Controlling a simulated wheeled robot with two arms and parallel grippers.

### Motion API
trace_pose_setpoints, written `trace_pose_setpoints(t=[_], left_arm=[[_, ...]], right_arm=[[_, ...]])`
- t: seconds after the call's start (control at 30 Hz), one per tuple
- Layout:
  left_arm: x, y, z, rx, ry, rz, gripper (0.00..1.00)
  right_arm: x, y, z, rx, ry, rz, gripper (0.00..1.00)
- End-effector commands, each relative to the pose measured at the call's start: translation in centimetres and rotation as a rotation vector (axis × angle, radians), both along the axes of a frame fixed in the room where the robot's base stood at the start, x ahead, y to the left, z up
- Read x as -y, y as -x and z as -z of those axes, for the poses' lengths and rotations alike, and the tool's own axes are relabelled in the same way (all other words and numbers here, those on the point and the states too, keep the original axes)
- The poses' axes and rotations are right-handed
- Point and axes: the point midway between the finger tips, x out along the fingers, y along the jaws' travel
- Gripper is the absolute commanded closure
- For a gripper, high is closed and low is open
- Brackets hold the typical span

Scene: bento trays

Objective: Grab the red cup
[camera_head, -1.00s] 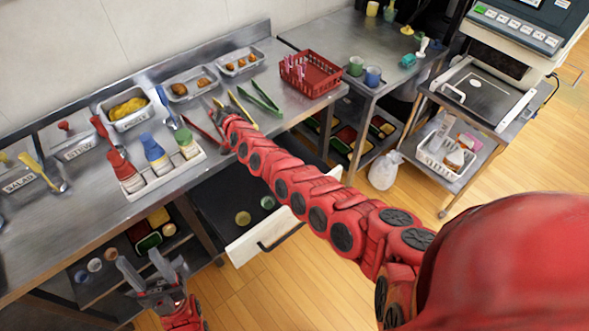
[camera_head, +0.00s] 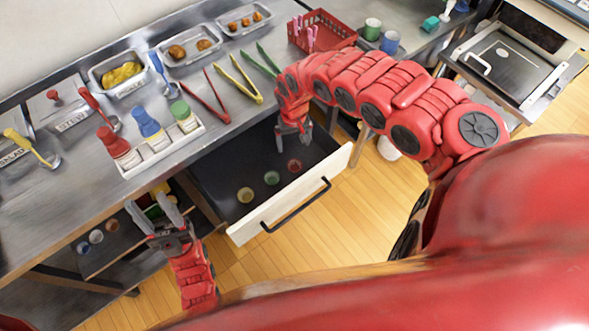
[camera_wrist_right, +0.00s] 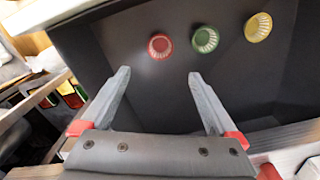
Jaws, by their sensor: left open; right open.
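The red cup (camera_head: 294,166) stands in the open drawer (camera_head: 222,170), the rightmost of three small cups in the head view. A green cup (camera_head: 271,178) and a yellow cup (camera_head: 245,195) stand beside it. In the right wrist view the red cup (camera_wrist_right: 160,46) is ahead of the fingers and left of the green cup (camera_wrist_right: 205,39) and yellow cup (camera_wrist_right: 258,27). My right gripper (camera_head: 294,139) is open and empty above the drawer, apart from the red cup; its fingers also show in the wrist view (camera_wrist_right: 158,90). My left gripper (camera_head: 155,212) is open and empty left of the drawer.
The drawer front (camera_head: 290,195) has a black handle (camera_head: 297,207). The counter above holds tongs (camera_head: 238,80), a bottle rack (camera_head: 165,150), food trays (camera_head: 190,46) and a red basket (camera_head: 325,32). Open floor lies in front of the drawer.

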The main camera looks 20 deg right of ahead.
Motion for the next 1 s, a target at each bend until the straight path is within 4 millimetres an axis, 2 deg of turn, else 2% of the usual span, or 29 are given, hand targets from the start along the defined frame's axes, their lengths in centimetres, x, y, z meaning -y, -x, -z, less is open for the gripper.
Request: trace_pose_setpoints(t=[0.03,0.2,0.57,0.73,0.8,1.0], left_arm=[[0.0,0.0,1.1,0.0,0.0,0.0,0.5],[0.0,0.0,1.2,0.001,0.0,0.0,0.5],[0.0,0.0,1.0,0.001,0.0,0.0,0.5],[0.0,0.0,0.7,0.001,0.0,0.0,0.5],[0.0,0.0,0.8,0.001,0.0,0.0,0.5],[0.0,0.0,0.8,0.001,0.0,0.0,0.5]], right_arm=[[-0.3,0.1,1.8,-0.002,-0.006,-0.002,0.05],[-0.4,0.2,4.9,-0.004,-0.005,-0.003,0.05],[-0.2,0.4,7.7,-0.002,-0.004,-0.002,0.05],[-0.2,1.1,10.2,-0.002,-0.006,-0.003,0.05],[-0.2,0.8,10.9,0.003,-0.006,-0.002,0.05],[0.0,0.8,12.0,0.001,-0.003,-0.001,0.05]])
